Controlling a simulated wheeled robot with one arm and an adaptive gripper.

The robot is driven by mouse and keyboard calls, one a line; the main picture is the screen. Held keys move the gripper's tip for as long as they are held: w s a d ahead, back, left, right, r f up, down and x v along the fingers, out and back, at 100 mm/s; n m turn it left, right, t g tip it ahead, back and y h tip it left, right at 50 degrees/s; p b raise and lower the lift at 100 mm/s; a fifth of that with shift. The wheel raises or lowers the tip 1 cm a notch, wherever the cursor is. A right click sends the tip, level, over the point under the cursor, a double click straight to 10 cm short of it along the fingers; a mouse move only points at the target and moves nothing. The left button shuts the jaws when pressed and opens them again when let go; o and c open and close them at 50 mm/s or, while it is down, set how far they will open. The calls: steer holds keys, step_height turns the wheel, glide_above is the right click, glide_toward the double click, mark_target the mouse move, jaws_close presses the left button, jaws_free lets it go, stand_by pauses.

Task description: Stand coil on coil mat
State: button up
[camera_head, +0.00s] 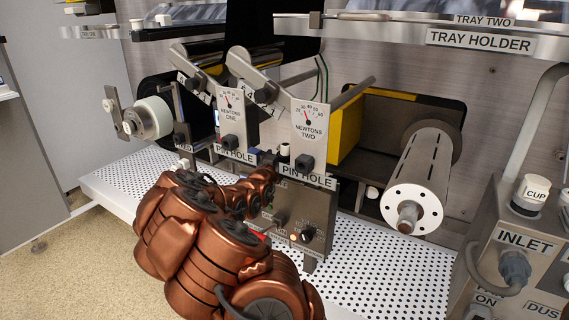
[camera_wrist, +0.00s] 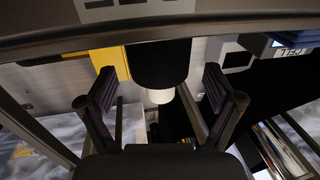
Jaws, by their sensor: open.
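I cannot make out anything that is surely the coil or the coil mat in either view. A white roll with a metal hub (camera_head: 150,118) sits at the left of the machine in the head view. My gripper (camera_wrist: 160,101) is open in the wrist view, with its two dark fingers apart. A black cylinder with a white end (camera_wrist: 160,70) shows between and beyond the fingers. No contact with it is visible. In the head view my copper-coloured arm reaches toward the pin hole plates, and the gripper is mostly hidden behind it.
A bare slotted spindle (camera_head: 414,183) juts from the panel at the right. The perforated white shelf (camera_head: 385,262) is mostly clear. Two dial plates, Newtons One (camera_head: 230,112) and Newtons Two (camera_head: 309,130), stand close to my arm. The tray holder rail (camera_head: 400,32) crosses above.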

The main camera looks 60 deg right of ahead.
steer(key=shift+x, duration=1.25)
steer(key=c, duration=1.6)
step_height(320, 180, up, 10)
steer(key=p, duration=0.3)
steer(key=shift+f, duration=0.1)
